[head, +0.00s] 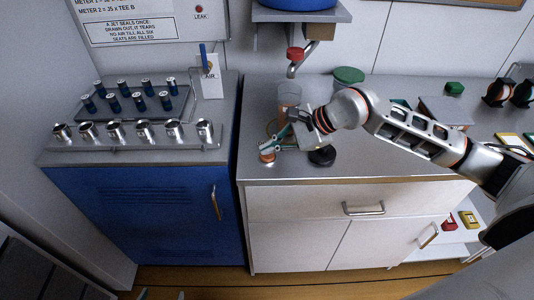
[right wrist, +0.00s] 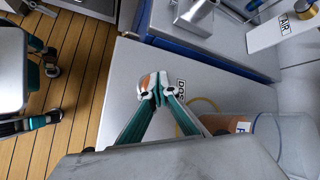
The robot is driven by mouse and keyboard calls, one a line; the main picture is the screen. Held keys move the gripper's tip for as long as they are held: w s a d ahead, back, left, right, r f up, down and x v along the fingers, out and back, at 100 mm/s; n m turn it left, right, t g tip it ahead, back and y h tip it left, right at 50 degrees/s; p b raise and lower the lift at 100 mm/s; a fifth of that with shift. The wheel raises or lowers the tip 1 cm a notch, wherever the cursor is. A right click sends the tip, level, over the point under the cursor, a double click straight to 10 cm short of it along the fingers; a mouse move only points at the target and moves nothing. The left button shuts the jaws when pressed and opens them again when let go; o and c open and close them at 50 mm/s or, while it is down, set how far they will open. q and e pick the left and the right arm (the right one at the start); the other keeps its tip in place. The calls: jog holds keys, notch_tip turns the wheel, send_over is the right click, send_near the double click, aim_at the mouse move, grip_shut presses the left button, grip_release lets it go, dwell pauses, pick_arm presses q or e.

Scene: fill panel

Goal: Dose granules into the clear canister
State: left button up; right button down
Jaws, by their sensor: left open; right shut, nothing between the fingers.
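The clear canister (head: 289,93) stands upright on the counter, under a spout with a red handle (head: 295,54). Orange-brown content shows in its lower part, and in the right wrist view the canister (right wrist: 287,140) is at the lower right. My right gripper (head: 267,150) is shut and empty in front of the canister, apart from it. Its closed fingertips show in the right wrist view (right wrist: 152,86), with a small copper-coloured thing by them; I cannot tell whether they touch it. My left gripper (head: 160,295) is open and barely in view at the bottom edge.
A blue hopper (head: 300,4) is above the spout. A green lid (head: 348,75) and a black round piece (head: 322,156) are on the counter (head: 350,172). To the left, a blue cabinet (head: 140,210) bears metal cups and blue-and-silver cylinders. My right arm crosses the counter's right part.

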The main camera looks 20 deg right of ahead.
aim_at(270, 155)
jog(key=shift+f, duration=0.25)
dwell(0.4)
jog(key=shift+r+p, duration=0.4)
jog(key=shift+r, duration=0.55)
jog(key=shift+r+p, duration=1.35)
jog(key=shift+r, duration=1.2)
dwell(1.2)
